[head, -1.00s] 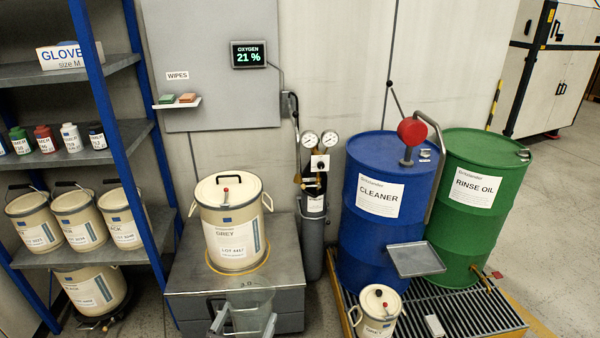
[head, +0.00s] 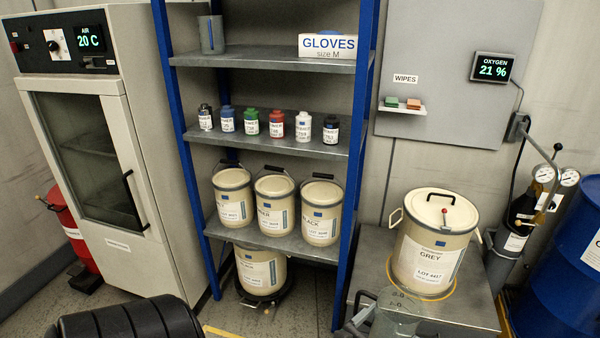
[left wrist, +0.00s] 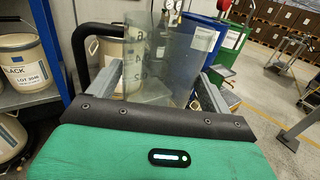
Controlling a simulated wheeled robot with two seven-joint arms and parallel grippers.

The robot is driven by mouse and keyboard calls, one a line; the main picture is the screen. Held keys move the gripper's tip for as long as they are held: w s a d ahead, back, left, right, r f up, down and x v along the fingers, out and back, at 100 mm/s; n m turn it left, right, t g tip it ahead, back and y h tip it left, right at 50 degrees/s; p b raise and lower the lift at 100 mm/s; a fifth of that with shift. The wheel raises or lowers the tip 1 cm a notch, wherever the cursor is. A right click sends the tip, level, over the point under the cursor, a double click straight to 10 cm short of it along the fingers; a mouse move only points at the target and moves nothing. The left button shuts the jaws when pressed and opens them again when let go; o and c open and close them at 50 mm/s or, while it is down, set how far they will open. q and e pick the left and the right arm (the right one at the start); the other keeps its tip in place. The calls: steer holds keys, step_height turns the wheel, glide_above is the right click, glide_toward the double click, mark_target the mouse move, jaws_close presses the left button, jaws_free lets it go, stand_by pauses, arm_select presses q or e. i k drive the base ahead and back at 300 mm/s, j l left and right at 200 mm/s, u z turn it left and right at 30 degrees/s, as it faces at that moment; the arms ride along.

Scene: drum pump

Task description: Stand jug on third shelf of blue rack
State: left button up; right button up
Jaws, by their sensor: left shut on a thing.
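A clear jug (head: 397,312) with dark scale marks is at the bottom of the head view, in front of the steel cabinet. My left gripper (head: 375,322) is shut on it. In the left wrist view the see-through jug (left wrist: 165,62) stands between the fingers (left wrist: 160,85) with its marks visible; its lower part is hidden. The blue rack (head: 361,130) stands left of the jug, with grey shelves. Its upper shelf (head: 265,58) holds a grey beaker and a gloves box, with bare room between them. My right gripper is out of view.
Small bottles (head: 277,123) line the middle shelf (head: 290,145). Paint pails (head: 276,205) fill the lower shelf, with another pail (head: 260,270) on the floor below. A large grey-paint pail (head: 434,245) stands on the cabinet (head: 470,309). An oven (head: 100,160) stands left of the rack.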

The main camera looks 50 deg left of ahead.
mark_target(268, 55)
steer(key=k+j+z, duration=0.1)
steer(key=j, duration=0.3)
steer(key=k+j+z, duration=0.1)
steer(key=j, duration=0.35)
steer(key=k+j, duration=0.15)
steer(key=j, duration=0.25)
steer(key=k+j+z, duration=0.15)
steer(key=j, duration=0.25)
steer(key=k+j+z, duration=0.1)
steer(key=j, duration=0.3)
